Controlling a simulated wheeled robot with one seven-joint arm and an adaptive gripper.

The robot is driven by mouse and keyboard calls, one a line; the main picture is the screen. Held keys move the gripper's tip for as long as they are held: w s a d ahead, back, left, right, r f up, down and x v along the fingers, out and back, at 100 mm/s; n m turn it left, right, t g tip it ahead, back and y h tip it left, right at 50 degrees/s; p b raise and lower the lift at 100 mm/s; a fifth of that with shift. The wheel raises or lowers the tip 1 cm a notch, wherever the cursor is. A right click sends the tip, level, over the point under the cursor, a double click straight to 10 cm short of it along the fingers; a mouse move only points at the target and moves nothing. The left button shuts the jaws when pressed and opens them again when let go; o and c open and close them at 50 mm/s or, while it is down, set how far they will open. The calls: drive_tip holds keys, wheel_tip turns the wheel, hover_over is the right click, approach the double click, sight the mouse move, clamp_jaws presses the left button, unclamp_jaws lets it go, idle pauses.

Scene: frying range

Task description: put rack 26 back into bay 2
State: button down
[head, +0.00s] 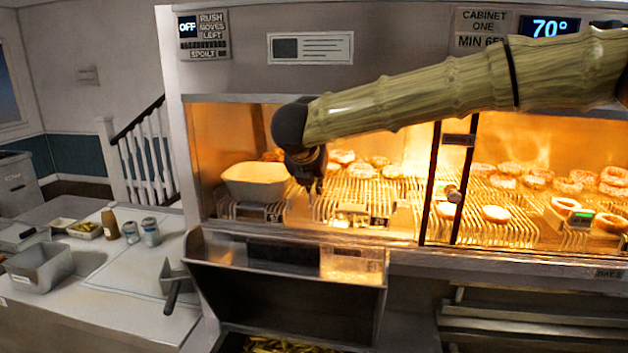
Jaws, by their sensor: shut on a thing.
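My gripper (313,186) reaches into the left part of the lit cabinet, pointing down, with its fingers closed at the left edge of a wire rack (378,213). The rack has a small tag at its front and carries several browned rings towards the back. It sits low inside the cabinet; I cannot tell if it touches the cabinet floor. Its tag is too small to read, so I cannot tell if it is rack 26. The only bay label in sight, "BAY 2" (608,273), is faint on the front ledge at the far right.
A beige tub (256,183) stands just left of my gripper. A post and sliding door edge (464,190) divide the cabinet; more racks with rings lie to the right. A tilted metal flap (285,262) hangs below. The left counter holds a grey bin (40,268), bottle and cans.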

drive_tip(key=shift+f, duration=0.4)
drive_tip(key=shift+f+b, duration=0.2)
drive_tip(key=shift+b, duration=0.25)
drive_tip(key=c, duration=1.6)
unclamp_jaws()
drive_tip(key=shift+o, duration=0.2)
